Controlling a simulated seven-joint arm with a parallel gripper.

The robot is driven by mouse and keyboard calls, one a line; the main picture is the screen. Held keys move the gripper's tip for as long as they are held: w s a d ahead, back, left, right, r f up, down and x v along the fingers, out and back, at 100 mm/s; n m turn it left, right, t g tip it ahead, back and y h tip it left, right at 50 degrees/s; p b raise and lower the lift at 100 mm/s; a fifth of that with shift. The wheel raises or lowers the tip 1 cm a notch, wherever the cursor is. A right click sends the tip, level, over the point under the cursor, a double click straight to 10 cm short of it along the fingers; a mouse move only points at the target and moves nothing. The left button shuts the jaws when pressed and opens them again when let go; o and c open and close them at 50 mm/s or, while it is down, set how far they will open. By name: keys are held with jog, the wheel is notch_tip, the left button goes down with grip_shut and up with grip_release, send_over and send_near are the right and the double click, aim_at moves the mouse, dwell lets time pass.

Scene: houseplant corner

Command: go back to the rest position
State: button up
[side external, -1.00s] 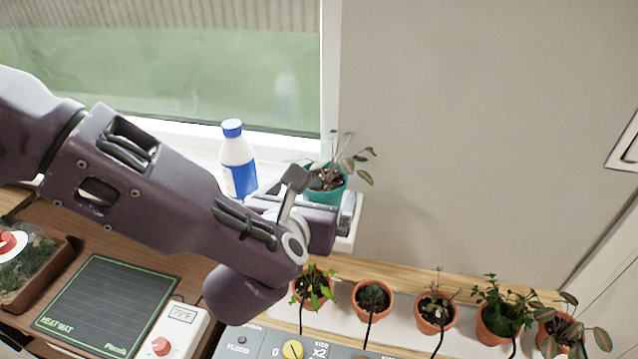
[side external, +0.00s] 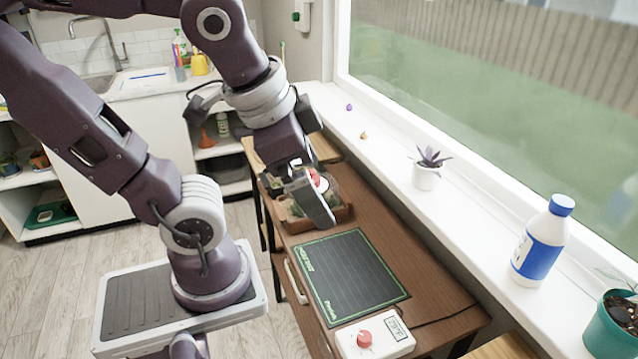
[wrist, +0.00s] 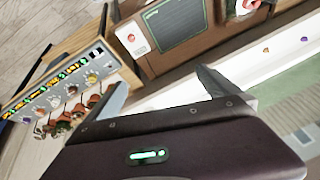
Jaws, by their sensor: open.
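My gripper (side external: 318,200) hangs from the purple arm in the side view, over the near side of the planted tray with a red-and-white top (side external: 318,182) on the wooden table. It hides part of that tray; I cannot tell whether they touch. In the wrist view my gripper (wrist: 162,95) has its two grey fingers wide apart, with nothing held between them. The dark heat mat (side external: 350,275) lies flat on the table, in front of the gripper in the side view; the mat also shows beyond the fingers in the wrist view (wrist: 182,22).
A white control box with a red knob (side external: 375,338) sits by the mat. The windowsill holds a potted plant (side external: 427,172), a blue-capped bottle (side external: 542,243) and a teal pot (side external: 612,325). The wrist view shows a lit panel (wrist: 62,85) beside small pots (wrist: 75,115).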

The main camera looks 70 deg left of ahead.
jog(key=n, duration=0.1)
jog(key=s+d+n+h, duration=0.1)
jog(key=shift+s+d+n+t, duration=0.2)
jog(key=shift+s+n+t, duration=0.1)
jog(key=shift+n, duration=0.1)
jog(key=shift+r, duration=0.1)
dwell(0.8)
